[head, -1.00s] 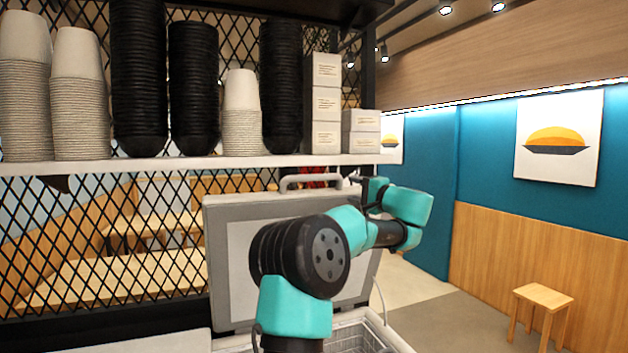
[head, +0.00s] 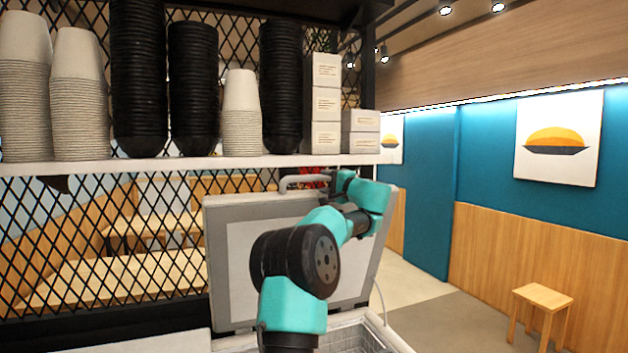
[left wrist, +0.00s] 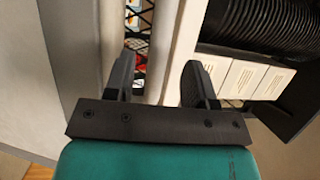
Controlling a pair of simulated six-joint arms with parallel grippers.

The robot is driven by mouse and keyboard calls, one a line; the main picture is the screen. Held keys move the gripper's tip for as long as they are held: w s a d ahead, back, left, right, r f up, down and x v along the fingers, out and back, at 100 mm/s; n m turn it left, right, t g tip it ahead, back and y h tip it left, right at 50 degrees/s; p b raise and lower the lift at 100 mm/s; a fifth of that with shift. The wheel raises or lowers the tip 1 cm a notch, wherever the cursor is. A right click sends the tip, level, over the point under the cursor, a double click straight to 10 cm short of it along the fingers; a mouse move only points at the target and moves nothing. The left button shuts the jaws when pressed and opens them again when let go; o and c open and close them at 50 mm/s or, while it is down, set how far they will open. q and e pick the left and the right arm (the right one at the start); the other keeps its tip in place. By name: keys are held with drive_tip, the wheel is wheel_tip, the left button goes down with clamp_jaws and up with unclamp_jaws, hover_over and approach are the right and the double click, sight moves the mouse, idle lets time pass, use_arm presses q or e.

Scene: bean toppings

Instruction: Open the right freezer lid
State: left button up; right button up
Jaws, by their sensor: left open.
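The freezer lid (head: 236,275) is a grey panel with a paler inset. It stands raised and tilted back above the open freezer (head: 372,335), whose wire basket shows below. A light handle (head: 300,181) is on the lid's top edge. My left gripper (head: 335,183) is beside the right end of this handle, and its fingertips are hard to make out in the head view. In the left wrist view the left gripper (left wrist: 157,78) is open, with its two dark fingers apart. I cannot tell whether either finger touches the handle. My right gripper is not in view.
A white shelf (head: 200,162) runs just above the lid, with cup stacks, black bowl stacks (head: 138,80) and white boxes (head: 326,100). Black mesh (head: 100,240) stands behind. A wooden stool (head: 543,296) is on the floor at right.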

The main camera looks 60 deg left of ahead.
sight(317, 179)
use_arm(q)
drive_tip(key=x, duration=0.6)
clamp_jaws()
idle(0.4)
